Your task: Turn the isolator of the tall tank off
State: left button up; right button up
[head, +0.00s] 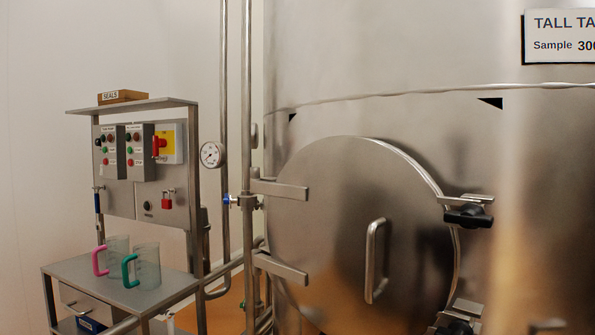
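The tall tank (390,90) fills the right half of the head view, with a cut-off "TALL TA..." sign (565,36) at the top right. A control panel (120,200) stands to its left under a small shelf. On the panel is an isolator with a red handle (159,146) on a yellow plate (173,147). The handle appears roughly upright; I cannot read its markings. It sits right of two grey button boxes (110,153). Neither of my grippers shows in the head view.
A steel table (140,288) below holds two jugs, with pink (98,261) and green (127,271) handles. Vertical pipes (247,100) and a gauge (211,155) stand between panel and tank. The round tank door (340,220) is closed.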

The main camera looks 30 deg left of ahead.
aim_at(157, 143)
jog(key=u, duration=1.65)
jog(key=i+j, duration=0.15)
